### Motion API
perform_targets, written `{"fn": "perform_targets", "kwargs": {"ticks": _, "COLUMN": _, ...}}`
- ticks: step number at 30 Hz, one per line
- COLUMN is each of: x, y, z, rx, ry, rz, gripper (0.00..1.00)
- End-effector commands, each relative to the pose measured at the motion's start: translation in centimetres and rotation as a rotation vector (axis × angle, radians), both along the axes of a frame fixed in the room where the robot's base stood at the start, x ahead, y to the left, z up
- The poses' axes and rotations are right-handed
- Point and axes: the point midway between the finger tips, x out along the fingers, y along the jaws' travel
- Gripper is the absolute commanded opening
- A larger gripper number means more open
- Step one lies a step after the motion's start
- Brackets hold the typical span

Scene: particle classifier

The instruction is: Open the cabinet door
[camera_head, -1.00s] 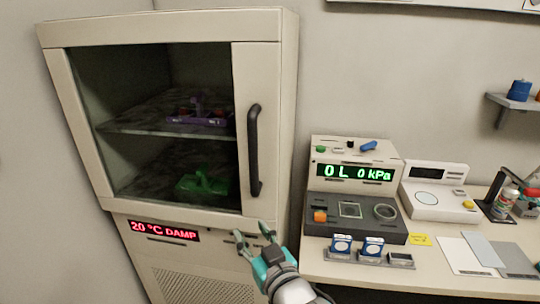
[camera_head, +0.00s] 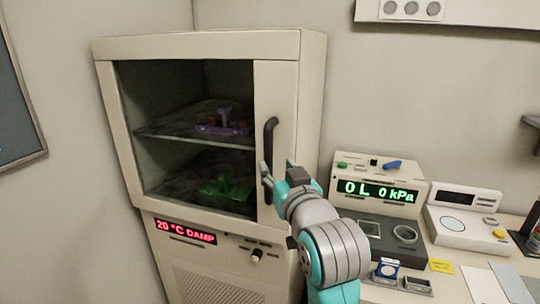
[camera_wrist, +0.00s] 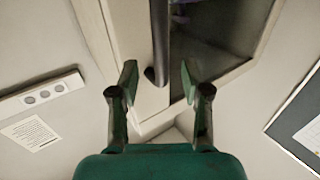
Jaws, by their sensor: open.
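The beige cabinet (camera_head: 210,44) stands at the left in the head view with its glass door shut. The door's dark vertical handle (camera_head: 270,142) is on the right side of the door frame. It also shows in the wrist view as a dark bar (camera_wrist: 160,40). My gripper (camera_head: 278,176) is at the lower part of the handle, partly covering it. In the wrist view, my gripper (camera_wrist: 160,82) is open, with one finger on each side of the handle's end. Whether a finger touches the handle I cannot tell.
Behind the glass are a purple rack (camera_head: 222,131) and a green rack (camera_head: 222,190) on shelves. A display (camera_head: 186,232) below the door reads 20 °C DAMP. To the right, a bench holds a pressure device (camera_head: 378,176) and a white instrument (camera_head: 467,220).

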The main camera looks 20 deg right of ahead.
Motion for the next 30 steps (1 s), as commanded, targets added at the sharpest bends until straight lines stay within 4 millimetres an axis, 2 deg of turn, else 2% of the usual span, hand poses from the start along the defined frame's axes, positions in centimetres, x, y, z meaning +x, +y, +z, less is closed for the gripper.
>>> {"fn": "perform_targets", "kwargs": {"ticks": 6, "x": 4.0, "y": -0.2, "z": 0.0, "rx": 0.000, "ry": 0.000, "rz": 0.000, "gripper": 0.47}}
{"fn": "perform_targets", "kwargs": {"ticks": 12, "x": 6.5, "y": -0.3, "z": 0.0, "rx": 0.000, "ry": 0.000, "rz": 0.000, "gripper": 0.47}}
{"fn": "perform_targets", "kwargs": {"ticks": 18, "x": 7.5, "y": -0.3, "z": 0.0, "rx": 0.000, "ry": -0.001, "rz": 0.000, "gripper": 0.47}}
{"fn": "perform_targets", "kwargs": {"ticks": 26, "x": 7.6, "y": -0.3, "z": 0.0, "rx": 0.000, "ry": -0.001, "rz": 0.000, "gripper": 0.47}}
{"fn": "perform_targets", "kwargs": {"ticks": 30, "x": 7.6, "y": -0.3, "z": 0.0, "rx": 0.000, "ry": -0.001, "rz": 0.000, "gripper": 0.12}}
